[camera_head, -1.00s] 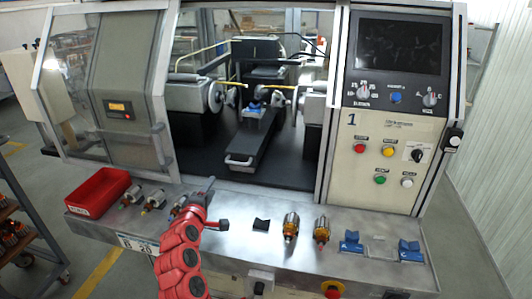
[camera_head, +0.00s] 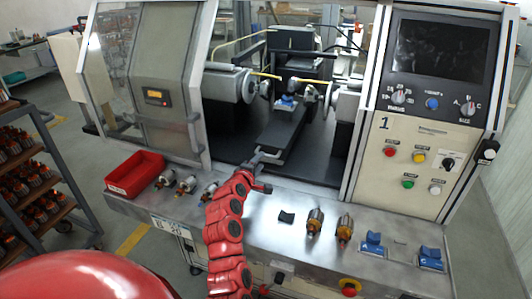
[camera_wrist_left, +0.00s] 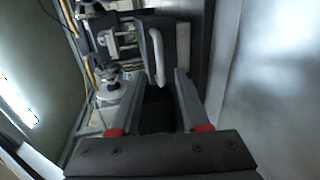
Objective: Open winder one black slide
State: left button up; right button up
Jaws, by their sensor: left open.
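The black slide (camera_head: 283,128) of winder one lies inside the open bay, pointing out toward the front. A pale metal handle sits at its front end; it shows in the left wrist view (camera_wrist_left: 158,58). My left gripper (camera_head: 258,156) is at the front edge of the bay, close to that handle and partly covering it. In the left wrist view, its two fingers (camera_wrist_left: 160,80) are apart and empty, with the handle just beyond their tips. I cannot tell whether they touch it. My right gripper is not in view.
A red bin (camera_head: 134,174) and several armatures (camera_head: 315,221) stand on the metal front shelf. Blue holders (camera_head: 372,245) are at its right end. The control panel (camera_head: 415,150) stands right of the bay, a sliding door (camera_head: 160,70) left. A parts rack (camera_head: 30,170) is at far left.

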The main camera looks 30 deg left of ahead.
aim_at(266, 156)
pick_arm(q)
jog(key=p+x, duration=0.1)
jog(key=x, duration=0.5)
jog(key=shift+r, duration=0.1)
jog(key=shift+w+a+f, duration=0.1)
jog(key=shift+w+f, duration=0.15)
jog(key=shift+w, duration=0.1)
grip_shut()
dwell(1.2)
